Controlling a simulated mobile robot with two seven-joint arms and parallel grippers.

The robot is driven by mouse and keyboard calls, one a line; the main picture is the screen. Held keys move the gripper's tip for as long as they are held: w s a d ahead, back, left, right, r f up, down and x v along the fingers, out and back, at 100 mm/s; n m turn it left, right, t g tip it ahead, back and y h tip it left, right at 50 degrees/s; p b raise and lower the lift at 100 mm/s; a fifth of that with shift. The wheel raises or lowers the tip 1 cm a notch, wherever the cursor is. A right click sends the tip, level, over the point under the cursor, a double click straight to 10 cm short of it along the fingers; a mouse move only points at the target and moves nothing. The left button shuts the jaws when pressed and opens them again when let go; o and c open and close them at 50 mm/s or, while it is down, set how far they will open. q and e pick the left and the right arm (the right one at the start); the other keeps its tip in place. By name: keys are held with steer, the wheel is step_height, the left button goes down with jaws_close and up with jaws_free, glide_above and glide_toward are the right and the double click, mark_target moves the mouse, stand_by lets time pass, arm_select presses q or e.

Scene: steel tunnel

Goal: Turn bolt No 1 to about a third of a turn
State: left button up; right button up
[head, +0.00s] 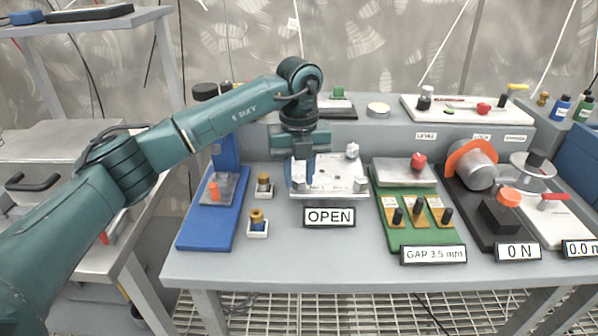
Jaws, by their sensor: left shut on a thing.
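A silver plate (335,180) with pale bolt heads near its corners lies at the middle of the bench, behind a sign reading OPEN (329,217). Bolt heads show at its rear right (352,150) and front right (361,185). I cannot read any bolt number. My left gripper (302,180) points down over the plate's left part and is shut on what looks like a bolt there. The gripper mostly hides that bolt, and its turn angle cannot be told. My right gripper is not in view.
A blue stand (197,232) and two small brass-topped pieces (264,185) (257,222) are left of the plate. A green board (412,236) with black knobs is close on the right. The bench's front strip is clear.

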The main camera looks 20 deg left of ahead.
arm_select(q)
steer(key=m, duration=0.2)
steer(key=shift+r+m+p, duration=0.1)
steer(key=shift+m+p, duration=0.2)
steer(key=shift+m, duration=0.1)
steer(key=m, duration=0.3)
steer(key=shift+m, duration=0.3)
steer(key=m, duration=0.2)
steer(key=shift+m+p, duration=0.35)
steer(key=shift+m, duration=0.05)
steer(key=m, duration=0.4)
steer(key=shift+m, duration=0.3)
steer(key=m, duration=0.5)
steer(key=shift+m, duration=2.2)
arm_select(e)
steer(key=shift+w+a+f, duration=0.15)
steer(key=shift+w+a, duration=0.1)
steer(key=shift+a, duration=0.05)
arm_select(q)
steer(key=o, duration=1)
